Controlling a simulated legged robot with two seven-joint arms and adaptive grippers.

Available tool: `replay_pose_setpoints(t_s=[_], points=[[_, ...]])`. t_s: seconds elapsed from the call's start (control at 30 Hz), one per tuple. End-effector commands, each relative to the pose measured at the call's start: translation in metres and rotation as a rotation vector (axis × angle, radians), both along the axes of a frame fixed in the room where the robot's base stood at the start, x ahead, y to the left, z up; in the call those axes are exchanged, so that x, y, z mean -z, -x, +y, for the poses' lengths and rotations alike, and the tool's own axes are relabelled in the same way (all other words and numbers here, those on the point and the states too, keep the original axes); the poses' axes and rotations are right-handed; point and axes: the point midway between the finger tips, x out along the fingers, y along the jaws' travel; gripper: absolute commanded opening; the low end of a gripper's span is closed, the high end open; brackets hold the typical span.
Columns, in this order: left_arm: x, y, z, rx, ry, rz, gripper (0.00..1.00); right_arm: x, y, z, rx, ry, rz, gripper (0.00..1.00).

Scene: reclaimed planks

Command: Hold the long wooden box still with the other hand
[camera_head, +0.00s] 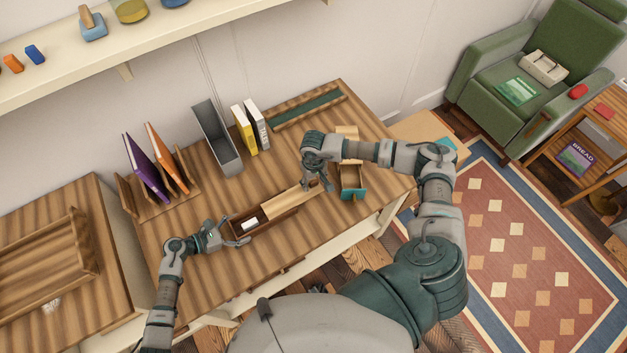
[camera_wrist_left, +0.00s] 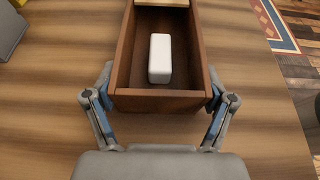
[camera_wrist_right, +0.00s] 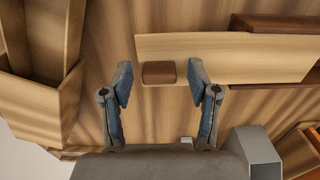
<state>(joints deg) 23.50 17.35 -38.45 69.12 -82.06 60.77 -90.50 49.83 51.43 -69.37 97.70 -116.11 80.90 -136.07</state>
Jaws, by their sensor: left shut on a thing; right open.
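The long wooden box (camera_head: 262,226) is dark brown and lies on the table. A pale sliding lid (camera_head: 292,201) covers its right part, and a white block (camera_head: 250,224) lies in the open left part. My left gripper (camera_head: 236,236) is shut on the left end of the box; in the left wrist view its fingers (camera_wrist_left: 160,108) press both side walls. My right gripper (camera_head: 318,184) is open at the lid's right end. In the right wrist view its fingers (camera_wrist_right: 163,82) stand either side of a small brown knob (camera_wrist_right: 159,72) on the lid, apart from it.
A small wooden box with a teal front (camera_head: 353,182) stands right of my right gripper. Behind are a grey file holder (camera_head: 217,138), yellow and white books (camera_head: 250,129), a book rack (camera_head: 160,190) and a green-lined tray (camera_head: 306,107). The table is clear left of the box.

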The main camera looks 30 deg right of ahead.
Motion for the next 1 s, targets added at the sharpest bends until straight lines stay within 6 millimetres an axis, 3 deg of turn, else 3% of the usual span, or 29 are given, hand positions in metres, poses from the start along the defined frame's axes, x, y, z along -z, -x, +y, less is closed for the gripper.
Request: replay_pose_setpoints(t_s=[0.17,0.4,0.6,1.0], points=[[0.001,0.000,0.001,0.000,-0.002,0.001,0.39,-0.020,-0.002,-0.001,0.000,0.000,-0.005,0.60],[0.001,0.000,0.000,0.000,-0.002,0.001,0.39,-0.074,-0.002,-0.001,0.000,-0.001,-0.005,0.60],[0.001,0.000,0.000,0.000,-0.002,0.001,0.39,-0.107,-0.002,-0.001,0.001,-0.001,-0.003,0.60],[0.001,0.000,0.000,0.000,-0.002,0.001,0.39,-0.118,-0.001,-0.001,0.001,-0.001,0.000,0.60]])
